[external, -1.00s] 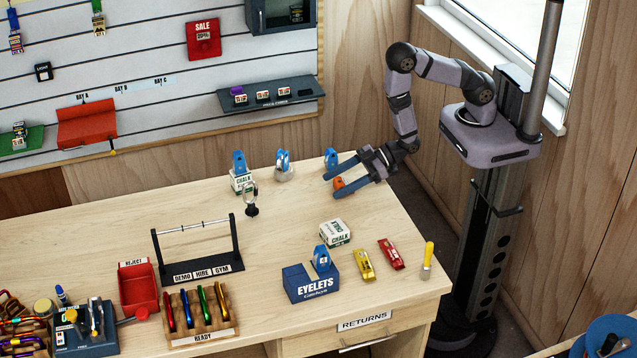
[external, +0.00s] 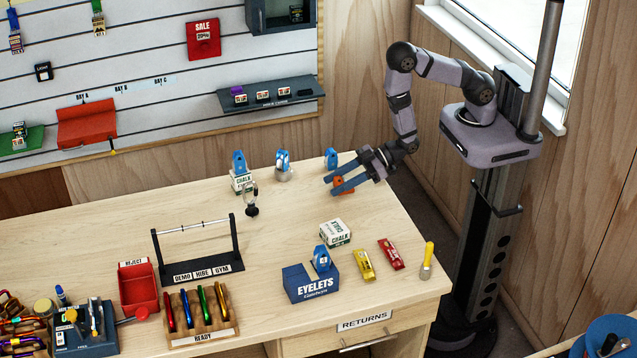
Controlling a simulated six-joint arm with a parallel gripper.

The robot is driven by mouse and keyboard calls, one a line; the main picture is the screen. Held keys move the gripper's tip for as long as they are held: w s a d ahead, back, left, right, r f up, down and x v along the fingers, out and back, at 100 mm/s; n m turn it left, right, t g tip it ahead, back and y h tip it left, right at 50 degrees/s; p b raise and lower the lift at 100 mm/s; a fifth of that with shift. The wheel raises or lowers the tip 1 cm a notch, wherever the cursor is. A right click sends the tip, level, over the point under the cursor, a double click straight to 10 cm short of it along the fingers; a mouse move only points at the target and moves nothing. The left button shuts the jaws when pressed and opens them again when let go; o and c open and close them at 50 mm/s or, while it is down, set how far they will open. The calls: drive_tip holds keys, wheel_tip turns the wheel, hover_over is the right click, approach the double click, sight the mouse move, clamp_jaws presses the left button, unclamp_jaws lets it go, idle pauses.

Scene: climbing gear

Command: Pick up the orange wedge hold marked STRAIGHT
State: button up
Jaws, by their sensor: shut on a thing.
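The orange wedge hold (external: 347,190) is at the far right part of the bench. Only a small part of it shows, and any marking on it is too small to read. My gripper (external: 333,184) reaches in from the right, low over the bench, with its blue fingers on either side of the orange hold. It is shut on the hold, and the near finger hides part of it. I cannot tell whether the hold touches the bench.
A blue piece (external: 331,158) stands just behind my gripper. A chalk box (external: 335,233), a blue EYELETS box (external: 310,283), and yellow (external: 364,265) and red (external: 391,254) items lie nearer the front. The bench left of my gripper is mostly clear.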

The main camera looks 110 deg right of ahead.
sight(338, 181)
wheel_tip(338, 181, up, 9)
drive_tip(key=shift+f, duration=0.15)
drive_tip(key=shift+r+p, duration=0.5)
drive_tip(key=shift+r, duration=0.05)
